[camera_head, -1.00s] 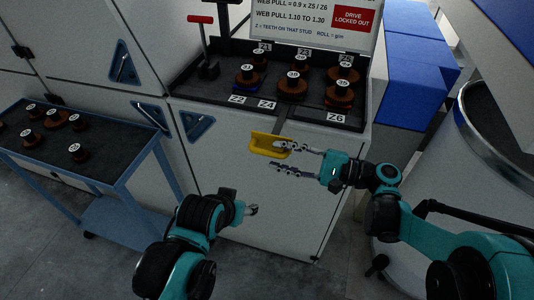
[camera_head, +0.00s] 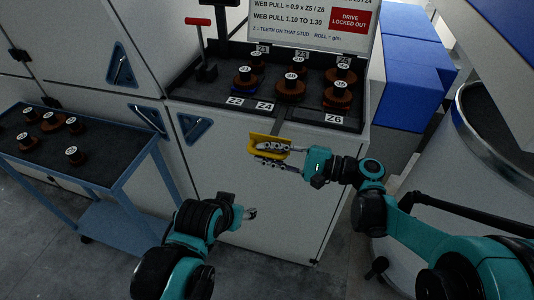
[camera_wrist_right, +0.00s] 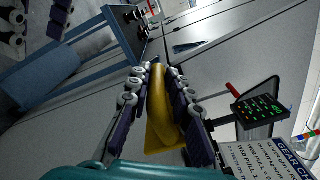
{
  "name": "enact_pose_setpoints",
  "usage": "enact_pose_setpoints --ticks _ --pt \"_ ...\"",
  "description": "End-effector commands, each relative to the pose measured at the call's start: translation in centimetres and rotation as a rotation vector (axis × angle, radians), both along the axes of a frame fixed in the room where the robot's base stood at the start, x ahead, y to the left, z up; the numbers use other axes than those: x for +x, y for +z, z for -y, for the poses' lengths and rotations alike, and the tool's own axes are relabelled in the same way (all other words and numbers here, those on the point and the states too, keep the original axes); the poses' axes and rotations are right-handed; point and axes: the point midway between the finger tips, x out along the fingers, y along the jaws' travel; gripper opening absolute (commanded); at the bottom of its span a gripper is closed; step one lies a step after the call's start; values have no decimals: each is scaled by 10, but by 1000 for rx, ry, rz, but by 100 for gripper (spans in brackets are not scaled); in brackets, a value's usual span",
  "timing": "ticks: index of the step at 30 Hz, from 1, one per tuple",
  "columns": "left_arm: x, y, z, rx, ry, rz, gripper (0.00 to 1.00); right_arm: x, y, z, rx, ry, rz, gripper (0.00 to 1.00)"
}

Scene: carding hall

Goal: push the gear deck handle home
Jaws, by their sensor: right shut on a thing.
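The gear deck handle (camera_head: 256,138) is a yellow bar on the front of the gear deck (camera_head: 215,94), a dark tray of gears on top of the white cabinet. My right gripper (camera_head: 268,150) is at the handle, with its fingers on either side of it. In the right wrist view the yellow handle (camera_wrist_right: 160,105) lies between the two fingers of my right gripper (camera_wrist_right: 160,100), which is shut on it. My left gripper (camera_head: 247,213) is low in front of the cabinet, apart from the handle; its fingers are too small to read.
Numbered gears (camera_head: 290,88) stand in the deck, with a red-handled lever (camera_head: 200,48) at its left. A sign (camera_head: 315,20) reads "drive locked out". A blue cart (camera_head: 100,178) with several gears stands at left. A large can (camera_head: 490,140) stands at right.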

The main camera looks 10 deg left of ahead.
Motion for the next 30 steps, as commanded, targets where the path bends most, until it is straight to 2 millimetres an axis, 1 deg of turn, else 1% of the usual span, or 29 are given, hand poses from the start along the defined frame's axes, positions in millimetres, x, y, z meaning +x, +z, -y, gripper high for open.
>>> enact_pose_setpoints --ticks 1,6,9,12,19,20,21,22,30 --pt "0 -2 0 0 0 0 57 11 -4 1 -8 -4 -1 0" --pt "0 -2 0 0 0 0 57 48 -4 2 -8 -8 -1 0" --pt "0 -2 0 0 0 0 57 62 -4 3 -8 -9 -2 0" --pt "0 -2 0 0 0 0 57 67 -4 3 -9 -10 -2 0" --pt "0 -2 0 0 0 0 57 67 -5 3 -9 -10 -1 0" --pt "0 -2 0 0 0 0 57 67 -5 3 -9 -10 -1 22" --pt "0 -2 0 0 0 0 57 67 -5 3 -9 -10 -1 33" --pt "0 -2 0 0 0 0 57 67 -5 3 -8 -10 -1 36" --pt "0 -2 0 0 0 0 57 66 -3 3 -5 -7 -1 36"
